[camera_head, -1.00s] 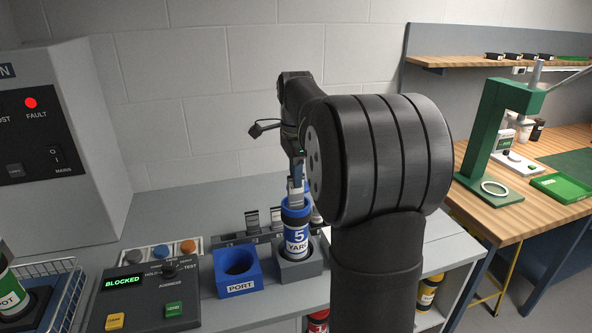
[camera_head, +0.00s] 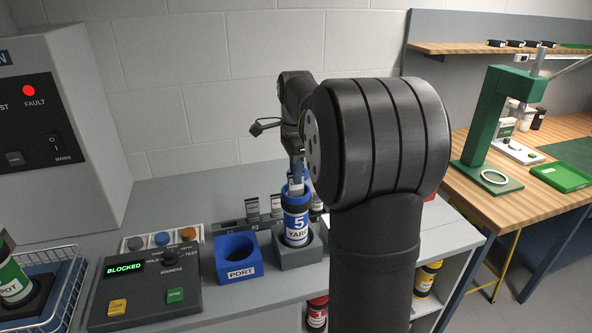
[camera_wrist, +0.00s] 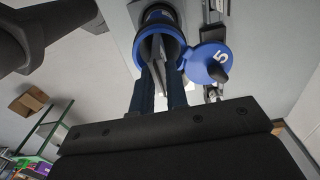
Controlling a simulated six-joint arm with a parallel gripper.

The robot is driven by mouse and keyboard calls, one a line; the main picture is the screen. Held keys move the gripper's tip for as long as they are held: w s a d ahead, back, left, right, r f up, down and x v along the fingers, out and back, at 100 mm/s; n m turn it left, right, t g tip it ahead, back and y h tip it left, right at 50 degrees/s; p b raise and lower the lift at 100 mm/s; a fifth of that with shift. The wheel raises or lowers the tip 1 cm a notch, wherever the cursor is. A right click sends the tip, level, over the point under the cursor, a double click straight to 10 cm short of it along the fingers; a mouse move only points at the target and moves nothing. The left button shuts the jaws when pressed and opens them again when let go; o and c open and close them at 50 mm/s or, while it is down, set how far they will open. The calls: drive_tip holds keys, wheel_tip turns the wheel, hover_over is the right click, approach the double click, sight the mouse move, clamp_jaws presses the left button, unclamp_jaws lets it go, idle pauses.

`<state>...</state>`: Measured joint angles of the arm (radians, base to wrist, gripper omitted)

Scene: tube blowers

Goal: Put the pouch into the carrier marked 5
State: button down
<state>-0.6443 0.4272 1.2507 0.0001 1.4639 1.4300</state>
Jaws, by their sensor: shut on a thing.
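The carrier marked 5 (camera_head: 296,223) is a blue-and-white tube lettered YARD. It stands upright in a grey holder block (camera_head: 300,257). In the wrist view its blue mouth ring (camera_wrist: 183,47) is open, and its round blue lid marked 5 (camera_wrist: 207,63) hangs open to the right. My gripper (camera_head: 297,183) points down at the carrier's mouth. In the wrist view its fingers (camera_wrist: 160,65) reach to the mouth and are shut on a thin greyish thing, seemingly the pouch. The pouch is mostly hidden by the fingers and the ring.
An empty-looking blue PORT holder (camera_head: 240,258) stands left of the carrier. A control box (camera_head: 150,275) reading BLOCKED is further left, beside a wire basket (camera_head: 62,290). Clips (camera_head: 264,207) stand behind. A bench with a green press (camera_head: 495,125) is at right.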

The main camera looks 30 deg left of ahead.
drive_tip(key=c, duration=1.3)
unclamp_jaws()
drive_tip(key=shift+c, duration=0.2)
wheel_tip(320, 180, up, 18)
drive_tip(key=shift+f, duration=0.25)
drive_tip(key=shift+f, duration=0.1)
wheel_tip(320, 180, down, 17)
drive_tip(key=shift+f, duration=0.15)
